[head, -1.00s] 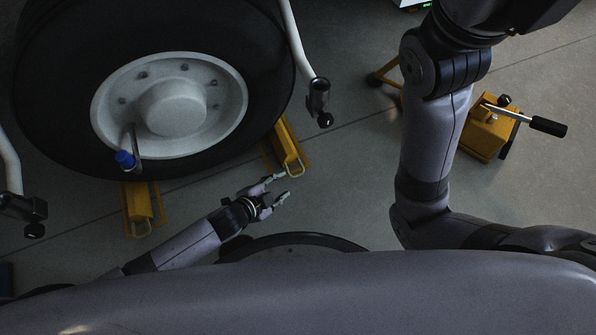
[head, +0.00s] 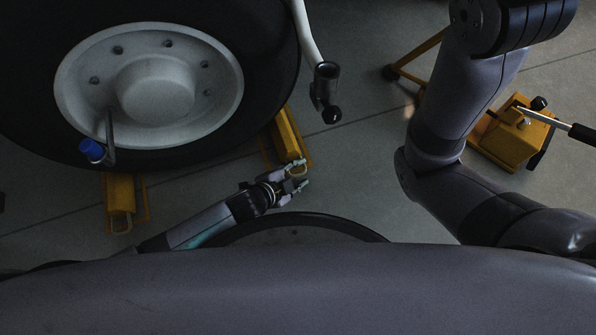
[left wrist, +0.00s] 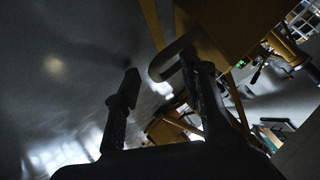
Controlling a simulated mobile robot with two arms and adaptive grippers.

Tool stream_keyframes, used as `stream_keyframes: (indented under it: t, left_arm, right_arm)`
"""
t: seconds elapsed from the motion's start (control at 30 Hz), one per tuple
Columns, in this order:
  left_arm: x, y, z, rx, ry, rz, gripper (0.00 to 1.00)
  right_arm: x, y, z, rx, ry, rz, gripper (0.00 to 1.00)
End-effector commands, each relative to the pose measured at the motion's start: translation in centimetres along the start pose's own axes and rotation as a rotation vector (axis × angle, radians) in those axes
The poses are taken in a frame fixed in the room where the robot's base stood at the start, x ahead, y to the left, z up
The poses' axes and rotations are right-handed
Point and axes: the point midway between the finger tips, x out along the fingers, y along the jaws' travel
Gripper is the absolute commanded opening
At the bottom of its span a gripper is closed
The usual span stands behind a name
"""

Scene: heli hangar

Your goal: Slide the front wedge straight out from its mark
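A yellow wedge (head: 286,136) lies at the right side of the big tire's foot, with a pale loop handle (head: 297,168) on its near end. A second yellow wedge (head: 120,193) with a similar loop lies at the tire's left side. I cannot tell by name which is the front one. My left gripper (head: 301,175) is at the right wedge's handle with its fingers apart. In the left wrist view the handle (left wrist: 170,57) is close to the right finger of the open gripper (left wrist: 160,88); contact is unclear. My right gripper is out of view.
The tire (head: 270,60) with its pale hub fills the upper left. A white pole with a dark end fitting (head: 325,88) hangs right of it. A yellow jack-like unit (head: 512,138) with a lever stands at right. Grey floor is clear between them.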

Motion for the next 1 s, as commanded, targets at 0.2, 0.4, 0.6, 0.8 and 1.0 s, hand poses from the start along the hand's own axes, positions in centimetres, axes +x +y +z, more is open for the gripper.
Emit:
stream_keyframes:
  t: [0.2,0.4,0.6,0.8,1.0]
  left_arm:
    - [-0.01,-0.02,-0.03,0.0,0.0,0.0,0.31]
    - [-0.01,-0.02,-0.02,0.0,0.0,0.0,0.18]
    - [-0.01,0.02,0.02,-0.001,-0.001,0.001,0.05]
    - [-0.01,0.07,0.07,-0.002,-0.002,0.001,0.0]
    - [-0.01,0.11,0.12,-0.002,-0.003,0.002,0.0]
  right_arm:
    - [0.03,-0.01,-0.02,0.0,0.001,0.0,0.38]
    - [0.02,-0.02,-0.02,0.0,0.001,-0.001,0.38]
    - [0.02,-0.01,-0.02,0.0,0.001,-0.001,0.38]
    - [0.01,-0.01,-0.01,0.0,0.0,-0.001,0.38]
    - [0.0,-0.01,0.0,0.0,0.0,0.0,0.38]
